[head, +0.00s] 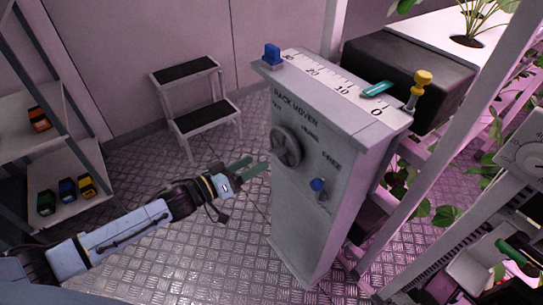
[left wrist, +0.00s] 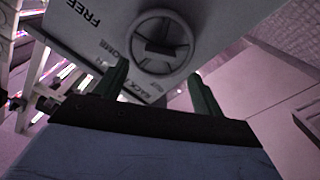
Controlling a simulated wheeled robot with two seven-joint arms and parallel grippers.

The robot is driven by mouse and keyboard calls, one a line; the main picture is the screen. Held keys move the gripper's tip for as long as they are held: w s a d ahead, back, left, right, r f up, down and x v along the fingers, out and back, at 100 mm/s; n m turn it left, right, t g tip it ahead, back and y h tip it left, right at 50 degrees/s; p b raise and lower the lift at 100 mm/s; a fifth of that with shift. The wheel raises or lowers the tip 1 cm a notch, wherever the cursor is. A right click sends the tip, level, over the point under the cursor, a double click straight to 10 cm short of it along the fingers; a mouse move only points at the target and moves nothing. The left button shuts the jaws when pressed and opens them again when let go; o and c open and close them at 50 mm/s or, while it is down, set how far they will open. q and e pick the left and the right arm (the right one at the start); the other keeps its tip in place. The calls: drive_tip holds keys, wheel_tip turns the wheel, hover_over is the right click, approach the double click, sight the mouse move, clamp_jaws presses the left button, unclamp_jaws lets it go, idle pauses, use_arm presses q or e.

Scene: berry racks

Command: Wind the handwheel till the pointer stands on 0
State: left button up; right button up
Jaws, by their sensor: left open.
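The grey handwheel (head: 286,146) is on the front of a grey cabinet marked RACK MOVER (head: 300,205). In the left wrist view the handwheel (left wrist: 134,37) shows as a ring with a crossbar. A teal pointer (head: 378,89) lies on the white scale (head: 325,78) on the cabinet top, between 10 and 0. My left gripper (head: 252,167) is open and empty, just left of and below the handwheel in the head view, seemingly apart from it. Its green fingers (left wrist: 160,88) are spread beneath the wheel in the wrist view. Green finger-like parts (head: 515,253) at the lower right may be my right gripper.
A blue lever (head: 318,185) sits below the word FREE. A blue knob (head: 272,54) and a yellow-topped post (head: 421,80) stand at the scale's ends. A step stool (head: 190,95) stands behind. A shelf (head: 75,205) with small coloured items is at left.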

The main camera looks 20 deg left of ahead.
sight(272, 154)
use_arm(q)
drive_tip(key=b+x, duration=0.1)
drive_tip(key=x, duration=0.5)
drive_tip(key=shift+w+d, duration=0.3)
drive_tip(key=shift+w, duration=0.1)
use_arm(e)
drive_tip(key=shift+w+a+r, duration=0.15)
drive_tip(key=shift+w+r, duration=0.6)
drive_tip(key=shift+r, duration=0.1)
drive_tip(key=shift+w+a+r, duration=0.15)
drive_tip(key=shift+w+r, duration=0.6)
drive_tip(key=shift+r, duration=0.05)
use_arm(q)
drive_tip(key=c, duration=1)
